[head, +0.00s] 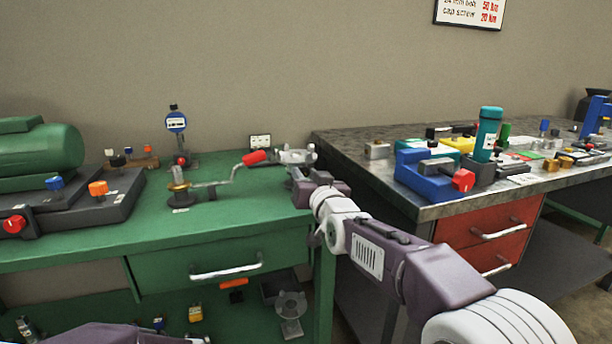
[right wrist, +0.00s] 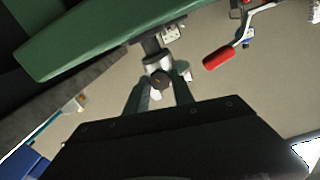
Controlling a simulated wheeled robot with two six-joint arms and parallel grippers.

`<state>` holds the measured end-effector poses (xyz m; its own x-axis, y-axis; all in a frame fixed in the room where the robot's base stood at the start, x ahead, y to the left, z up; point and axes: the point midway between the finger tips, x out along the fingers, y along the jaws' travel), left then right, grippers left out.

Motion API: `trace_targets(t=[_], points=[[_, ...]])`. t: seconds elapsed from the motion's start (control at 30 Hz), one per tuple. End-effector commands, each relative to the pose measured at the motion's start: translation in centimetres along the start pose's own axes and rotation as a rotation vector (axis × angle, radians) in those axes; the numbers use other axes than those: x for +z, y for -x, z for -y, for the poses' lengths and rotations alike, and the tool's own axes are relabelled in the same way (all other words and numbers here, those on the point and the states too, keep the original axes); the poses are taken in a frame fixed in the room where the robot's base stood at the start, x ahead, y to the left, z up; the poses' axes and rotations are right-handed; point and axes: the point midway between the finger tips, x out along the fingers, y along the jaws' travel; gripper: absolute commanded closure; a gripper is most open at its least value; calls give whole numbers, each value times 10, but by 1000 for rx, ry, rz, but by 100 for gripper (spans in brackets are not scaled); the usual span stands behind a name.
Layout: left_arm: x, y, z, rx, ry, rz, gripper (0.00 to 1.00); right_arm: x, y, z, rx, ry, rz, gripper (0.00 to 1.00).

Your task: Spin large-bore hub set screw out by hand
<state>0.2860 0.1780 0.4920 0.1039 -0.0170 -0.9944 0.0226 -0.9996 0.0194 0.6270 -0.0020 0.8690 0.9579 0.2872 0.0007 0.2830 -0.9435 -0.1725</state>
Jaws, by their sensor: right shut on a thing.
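My right gripper (head: 306,178) is at the right end of the green bench, beside a grey metal hub fixture (head: 296,157). In the right wrist view its fingers (right wrist: 159,90) are closed around a dark screw head (right wrist: 160,79). The set screw sits at the end of a light metal collar (right wrist: 157,63), which joins a dark shaft. In the head view the screw is hidden by the gripper. My left gripper is out of view; only a purple piece of my left arm shows at the bottom left.
A crank with a red handle (head: 255,157) stands left of the hub on the green bench (head: 150,228). A blue-faced gauge (head: 176,122) and green tank (head: 40,155) are farther left. A grey workbench (head: 450,208) with a blue vise-like block (head: 425,172) is close on the right.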

Motion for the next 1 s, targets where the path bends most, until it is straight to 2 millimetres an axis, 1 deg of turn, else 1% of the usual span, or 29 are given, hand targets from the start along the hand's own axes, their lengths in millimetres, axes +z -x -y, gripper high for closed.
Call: trace_targets(t=[0.2, 0.23, 0.27, 0.3, 0.57, 0.67, 0.77, 1.0], points=[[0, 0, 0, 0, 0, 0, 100, 1, 0, 0, 0, -1, 2, 100], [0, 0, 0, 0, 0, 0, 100, 1, 0, 0, 0, -1, 2, 68], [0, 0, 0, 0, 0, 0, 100, 1, 0, 0, 0, -1, 2, 60], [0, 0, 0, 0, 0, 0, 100, 1, 0, 0, 0, -1, 2, 49], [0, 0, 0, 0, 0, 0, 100, 0, 0, 0, 0, -1, 1, 48], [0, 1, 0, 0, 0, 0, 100, -1, 3, 0, 0, -1, 0, 48], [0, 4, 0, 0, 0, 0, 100, -2, 15, 0, 0, 0, 0, 48], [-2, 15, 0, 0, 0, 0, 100, -3, 64, 1, 0, 0, 0, 48]])
